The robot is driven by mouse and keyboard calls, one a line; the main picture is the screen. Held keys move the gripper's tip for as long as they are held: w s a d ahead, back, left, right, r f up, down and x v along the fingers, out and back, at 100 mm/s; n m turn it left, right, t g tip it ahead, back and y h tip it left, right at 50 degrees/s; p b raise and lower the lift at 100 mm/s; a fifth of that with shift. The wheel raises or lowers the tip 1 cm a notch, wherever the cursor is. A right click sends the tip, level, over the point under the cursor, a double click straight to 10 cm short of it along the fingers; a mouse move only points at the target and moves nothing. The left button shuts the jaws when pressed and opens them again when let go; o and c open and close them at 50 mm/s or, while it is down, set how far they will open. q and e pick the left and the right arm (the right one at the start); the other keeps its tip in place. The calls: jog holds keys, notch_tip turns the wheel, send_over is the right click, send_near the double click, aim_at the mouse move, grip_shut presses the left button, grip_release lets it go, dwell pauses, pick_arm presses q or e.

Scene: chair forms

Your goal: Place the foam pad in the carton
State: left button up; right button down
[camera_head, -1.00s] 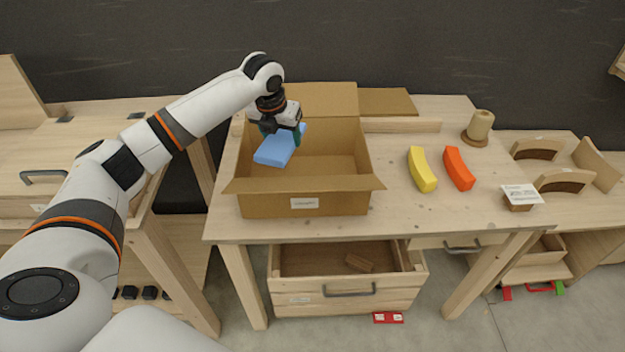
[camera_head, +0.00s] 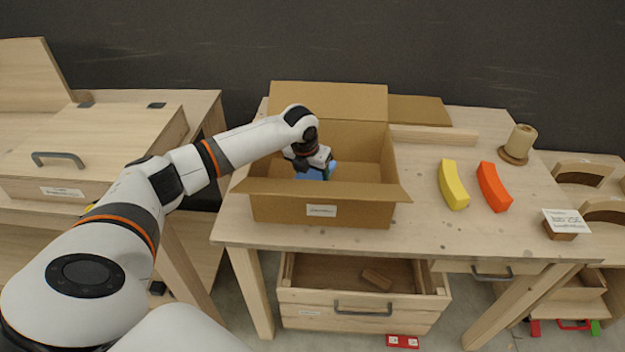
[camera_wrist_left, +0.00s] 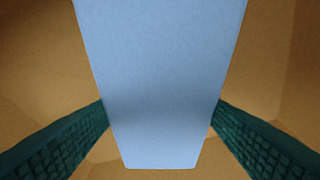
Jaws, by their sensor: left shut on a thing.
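The carton (camera_head: 275,208) is an open brown cardboard box with a white label, on the wooden table. My left gripper (camera_head: 316,171) is down inside the carton. It is shut on the blue foam pad (camera_head: 312,176), which shows only in part behind the gripper and the front wall. In the left wrist view the pad (camera_wrist_left: 160,90) lies between two dark green ridged fingers, with brown cardboard around it. I cannot tell whether the pad touches the carton's floor. My right gripper is not in view.
A yellow curved piece (camera_head: 453,185) and an orange-red one (camera_head: 493,187) lie right of the carton. A wooden spool (camera_head: 519,143) and a small sign (camera_head: 565,222) stand farther right. Below the tabletop, an open drawer (camera_head: 355,304) holds a small wooden block. The table front is clear.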

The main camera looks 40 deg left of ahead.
aim_at(311, 176)
pick_arm(q)
notch_tip(311, 176, down, 3)
jog(key=shift+f, duration=0.1)
jog(key=o, duration=0.9)
jog(key=shift+f, duration=0.1)
jog(key=shift+o, duration=0.2)
jog(key=v, duration=1.2)
